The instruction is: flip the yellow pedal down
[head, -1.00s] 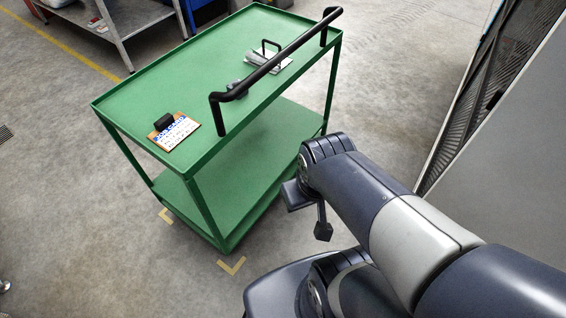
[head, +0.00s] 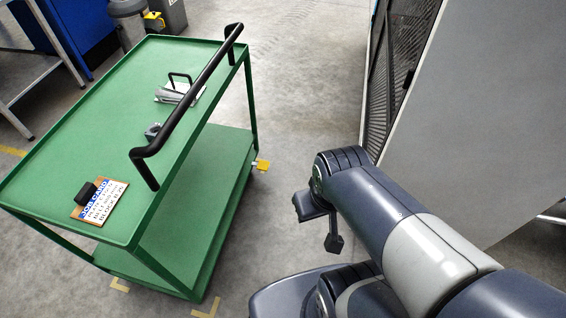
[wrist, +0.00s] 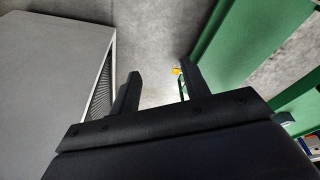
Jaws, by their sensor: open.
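The yellow pedal (head: 262,164) is a small flat tab low down at the far right corner of the green cart (head: 205,232), near the floor. In the wrist view the yellow pedal (wrist: 176,71) shows small, beyond and between my fingers. My gripper (wrist: 157,88) is open and empty, well short of the pedal. In the head view my gripper (head: 322,225) hangs to the right of the cart, apart from it. The pedal's tilt is too small to tell.
A black handle (head: 190,95) rises along the cart's near side. A job card clipboard (head: 100,203) and metal parts (head: 180,92) lie on top. A grey cabinet with a mesh side (head: 470,110) stands at the right. Bare floor (head: 300,110) lies between cart and cabinet.

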